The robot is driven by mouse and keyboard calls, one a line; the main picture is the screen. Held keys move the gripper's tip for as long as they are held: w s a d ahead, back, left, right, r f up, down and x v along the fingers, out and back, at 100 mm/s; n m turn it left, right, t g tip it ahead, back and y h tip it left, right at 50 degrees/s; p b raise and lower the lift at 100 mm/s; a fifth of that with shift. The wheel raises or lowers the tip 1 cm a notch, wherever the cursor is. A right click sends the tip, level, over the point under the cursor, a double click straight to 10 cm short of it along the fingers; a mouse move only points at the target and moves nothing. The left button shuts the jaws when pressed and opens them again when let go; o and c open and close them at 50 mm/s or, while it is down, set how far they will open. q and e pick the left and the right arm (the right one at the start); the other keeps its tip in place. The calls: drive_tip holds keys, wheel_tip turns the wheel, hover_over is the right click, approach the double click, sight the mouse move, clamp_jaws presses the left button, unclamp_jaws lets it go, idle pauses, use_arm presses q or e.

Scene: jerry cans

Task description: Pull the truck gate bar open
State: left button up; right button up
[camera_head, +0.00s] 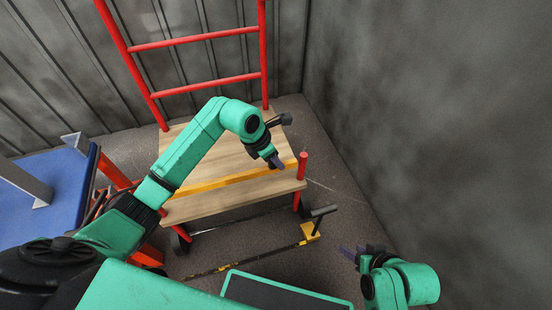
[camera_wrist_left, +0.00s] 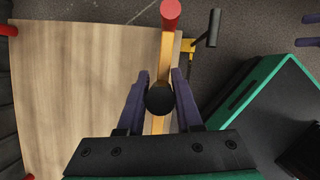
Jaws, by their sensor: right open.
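The truck's yellow gate bar (camera_head: 232,182) lies across the wooden bed (camera_head: 230,208), running up right to a red post (camera_head: 303,162). In the left wrist view the bar (camera_wrist_left: 167,50) runs from the red post (camera_wrist_left: 170,12) down between my fingers. A round black knob (camera_wrist_left: 160,98) sits over the bar. My left gripper (camera_head: 278,162) is over the bar near the red post. Its purple fingers (camera_wrist_left: 160,85) flank the knob closely and look shut on it. My right gripper (camera_head: 360,252) is open and empty, low at the right, apart from the truck.
A low black-and-yellow bar with a black T-shaped handle (camera_head: 321,213) is at the truck's near right corner. A red ladder-like frame (camera_head: 197,40) stands at the back. A blue platform (camera_head: 50,195) is at left. A grey wall (camera_head: 440,130) closes the right side.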

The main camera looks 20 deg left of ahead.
use_arm(q)
clamp_jaws()
idle(1.1)
